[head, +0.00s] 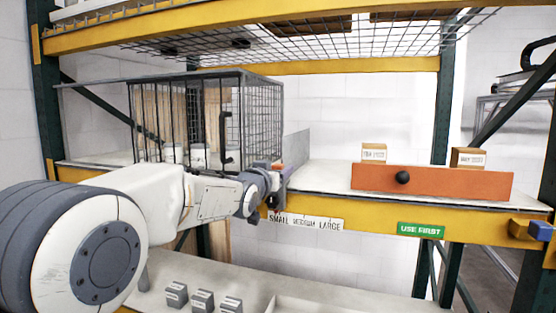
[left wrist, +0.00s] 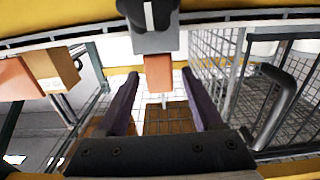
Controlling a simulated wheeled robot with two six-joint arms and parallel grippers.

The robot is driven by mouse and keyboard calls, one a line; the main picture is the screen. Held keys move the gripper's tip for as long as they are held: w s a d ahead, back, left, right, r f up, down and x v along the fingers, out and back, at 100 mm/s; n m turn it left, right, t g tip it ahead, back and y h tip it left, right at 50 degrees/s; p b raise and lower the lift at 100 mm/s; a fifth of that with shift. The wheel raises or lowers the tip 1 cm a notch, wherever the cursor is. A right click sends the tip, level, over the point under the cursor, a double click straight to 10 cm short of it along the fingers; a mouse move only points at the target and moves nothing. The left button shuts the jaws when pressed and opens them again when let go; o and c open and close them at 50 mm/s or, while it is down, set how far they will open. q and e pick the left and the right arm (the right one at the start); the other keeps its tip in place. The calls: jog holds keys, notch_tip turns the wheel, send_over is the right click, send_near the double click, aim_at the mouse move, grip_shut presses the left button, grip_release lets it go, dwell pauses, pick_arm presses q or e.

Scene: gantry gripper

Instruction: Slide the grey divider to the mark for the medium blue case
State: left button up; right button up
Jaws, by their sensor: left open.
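The grey divider (head: 297,148) stands upright on the shelf, just right of the wire cage. A small orange tab shows beside my gripper at the front edge; in the left wrist view the orange tab (left wrist: 158,74) hangs from a grey block. My left gripper (head: 277,180) is at the shelf front by the divider. In the left wrist view its two dark purple fingers (left wrist: 158,92) are apart, one on each side of the tab, with gaps showing. A label strip (head: 305,222) reading SMALL MEDIUM LARGE is on the yellow beam below. I make out no blue case.
The wire cage (head: 262,115) with a black handle stands left of the divider. An orange panel (head: 450,184) with a black knob stands at right, with two small cartons behind it. Bare shelf (head: 325,177) lies between divider and panel. Grey blocks (head: 203,302) sit on the lower shelf.

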pick_arm(q)
jog(key=shift+w+d, duration=0.2)
jog(key=shift+w, duration=0.4)
grip_shut()
dwell(1.1)
